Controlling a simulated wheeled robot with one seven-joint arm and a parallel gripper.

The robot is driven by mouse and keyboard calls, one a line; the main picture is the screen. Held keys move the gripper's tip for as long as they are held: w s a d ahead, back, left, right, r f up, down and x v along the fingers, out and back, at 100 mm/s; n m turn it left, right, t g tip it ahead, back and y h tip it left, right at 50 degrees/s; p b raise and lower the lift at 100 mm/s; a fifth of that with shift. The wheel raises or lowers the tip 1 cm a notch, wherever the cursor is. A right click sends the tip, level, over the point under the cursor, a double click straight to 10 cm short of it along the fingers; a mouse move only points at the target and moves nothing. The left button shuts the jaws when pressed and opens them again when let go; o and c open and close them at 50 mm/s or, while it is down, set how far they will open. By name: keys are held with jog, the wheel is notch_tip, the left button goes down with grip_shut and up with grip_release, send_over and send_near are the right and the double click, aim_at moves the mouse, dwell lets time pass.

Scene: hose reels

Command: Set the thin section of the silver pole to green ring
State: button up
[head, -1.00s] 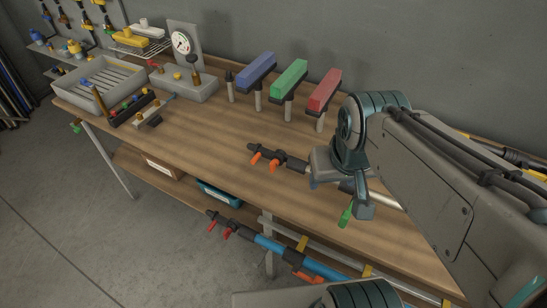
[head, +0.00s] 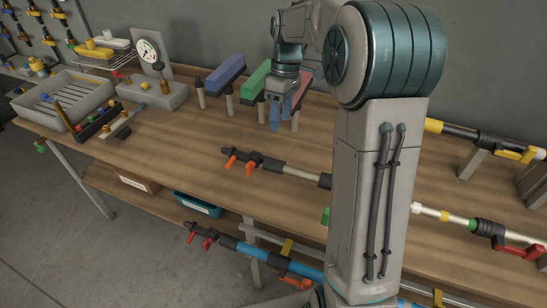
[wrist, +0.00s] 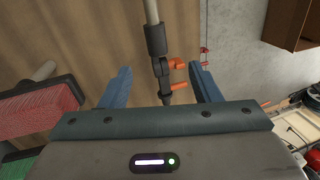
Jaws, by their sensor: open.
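The silver pole (head: 300,171) lies along the table. Its left end is a black fitting (head: 245,160) with orange levers. My arm hides its middle. Right of my arm, apparently on the same line, are a white band, a yellow ring, a green ring (head: 474,224) and a red clamp (head: 520,248). My gripper (head: 280,115) hangs by the red block at the back of the table, apart from the pole. In the wrist view my gripper (wrist: 160,70) is open and empty. The pole's black fitting (wrist: 163,72) shows beyond and between its fingers.
A gauge box (head: 155,90) and grey tray (head: 62,95) are left. A yellow-ended pole (head: 465,133) rests back right. The table front-left is clear.

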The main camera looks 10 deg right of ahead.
aim_at(275, 160)
jog(key=shift+n, duration=0.3)
jog(key=x, duration=0.9)
jog(key=w+p+x, duration=0.1)
jog(key=x, duration=0.4)
jog(key=shift+d+f, duration=0.1)
jog(key=shift+f, duration=0.3)
jog(key=c, duration=1.2)
jog(key=shift+w, duration=0.15)
grip_shut()
